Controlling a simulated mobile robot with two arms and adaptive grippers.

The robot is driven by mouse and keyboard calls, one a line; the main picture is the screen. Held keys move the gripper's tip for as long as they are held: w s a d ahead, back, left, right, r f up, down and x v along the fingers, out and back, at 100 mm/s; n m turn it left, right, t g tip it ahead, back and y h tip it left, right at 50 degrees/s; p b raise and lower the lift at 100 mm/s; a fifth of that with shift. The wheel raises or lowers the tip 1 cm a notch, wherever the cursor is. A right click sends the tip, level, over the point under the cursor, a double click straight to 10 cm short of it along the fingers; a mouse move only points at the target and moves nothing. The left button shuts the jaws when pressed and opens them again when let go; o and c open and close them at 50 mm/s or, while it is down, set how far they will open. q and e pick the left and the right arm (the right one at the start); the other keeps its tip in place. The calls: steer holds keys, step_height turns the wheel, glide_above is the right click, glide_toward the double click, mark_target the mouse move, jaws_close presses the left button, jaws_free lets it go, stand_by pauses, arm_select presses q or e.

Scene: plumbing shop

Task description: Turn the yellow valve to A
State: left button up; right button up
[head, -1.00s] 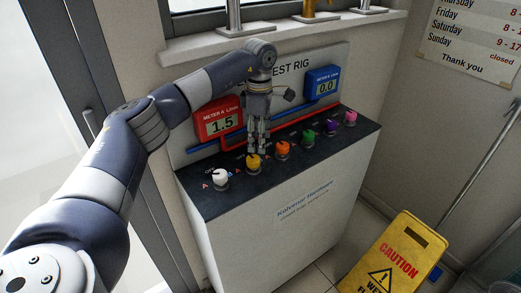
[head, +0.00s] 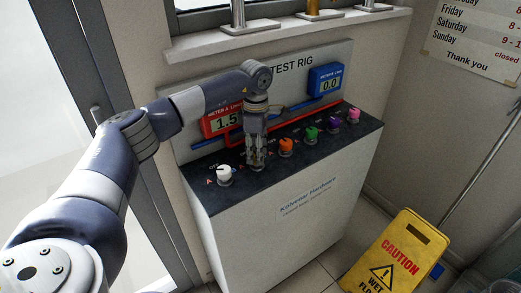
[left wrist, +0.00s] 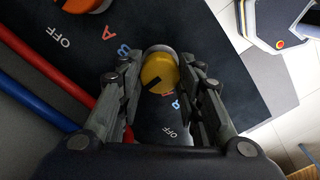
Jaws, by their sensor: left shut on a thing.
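The yellow valve (left wrist: 158,72) is a round knob on the dark top of the test rig, with a black mark toward its lower left in the left wrist view. My left gripper (left wrist: 160,68) points down at it and is shut on it, one finger on each side. In the head view the left gripper (head: 257,160) hides most of the knob. The red meter A (head: 224,121) reads 1.5 and the blue meter B (head: 326,83) reads 0.0. My right gripper is not in view.
A white valve (head: 224,172) stands left of my gripper; orange (head: 286,144), green (head: 311,133), purple (head: 333,123) and pink (head: 354,115) valves stand to the right. Red and blue pipes run behind. A yellow caution sign (head: 407,243) stands on the floor at right.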

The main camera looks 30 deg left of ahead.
arm_select(q)
steer(key=shift+w+r, duration=0.1)
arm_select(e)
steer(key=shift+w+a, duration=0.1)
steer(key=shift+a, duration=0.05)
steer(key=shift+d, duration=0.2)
